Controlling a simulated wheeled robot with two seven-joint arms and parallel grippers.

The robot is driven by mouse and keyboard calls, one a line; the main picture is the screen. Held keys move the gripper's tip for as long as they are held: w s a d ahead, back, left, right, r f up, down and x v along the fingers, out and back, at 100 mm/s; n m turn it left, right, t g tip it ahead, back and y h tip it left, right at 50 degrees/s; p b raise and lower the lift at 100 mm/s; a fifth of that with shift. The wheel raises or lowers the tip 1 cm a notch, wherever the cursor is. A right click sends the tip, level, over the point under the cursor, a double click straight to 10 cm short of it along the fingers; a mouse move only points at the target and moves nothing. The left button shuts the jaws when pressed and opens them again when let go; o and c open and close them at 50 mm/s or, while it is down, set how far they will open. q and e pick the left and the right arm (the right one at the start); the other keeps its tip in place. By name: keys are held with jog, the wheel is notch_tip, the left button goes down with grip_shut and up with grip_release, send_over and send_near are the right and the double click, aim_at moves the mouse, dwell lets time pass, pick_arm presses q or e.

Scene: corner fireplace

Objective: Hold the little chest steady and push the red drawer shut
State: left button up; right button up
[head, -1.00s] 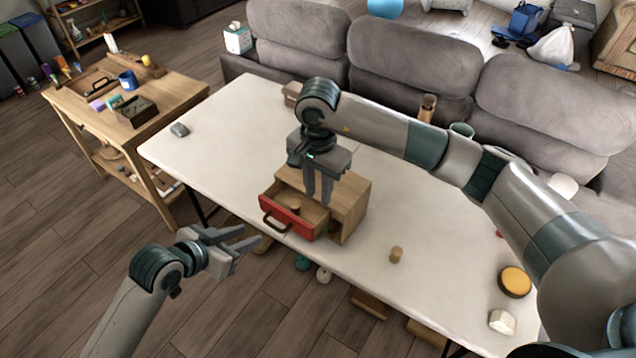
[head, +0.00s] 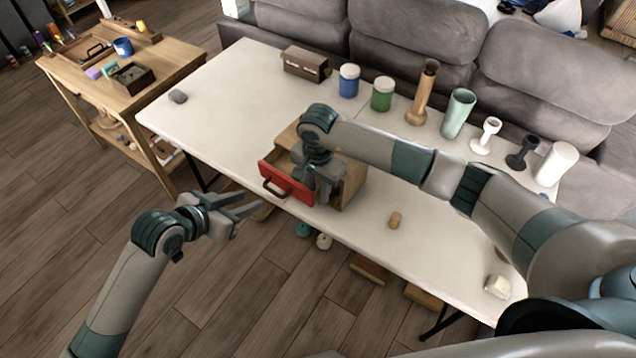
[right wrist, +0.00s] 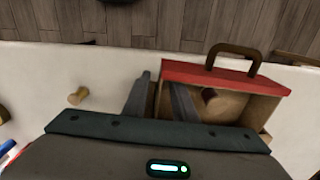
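The little wooden chest (head: 352,180) stands near the front edge of the white table, partly hidden behind my right arm. Its red drawer (head: 286,184) is pulled out, with a dark handle on the front. The right wrist view shows the red drawer front (right wrist: 228,77) and a small wooden cylinder (right wrist: 209,98) inside. My right gripper (head: 322,198) is down at the drawer's side, its fingers apart. In the right wrist view, the fingers (right wrist: 160,100) appear on either side of the drawer's side wall; contact is unclear. My left gripper (head: 248,207) is open and empty, left of the drawer, apart from it.
A wooden peg (head: 395,220) and a pale block (head: 497,286) lie on the table (head: 225,110) to the right. Jars, vases and a brown box (head: 305,64) line its back edge. The table's left part is mostly clear.

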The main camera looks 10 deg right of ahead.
jog(key=shift+f, duration=0.2)
grip_shut()
dwell(1.4)
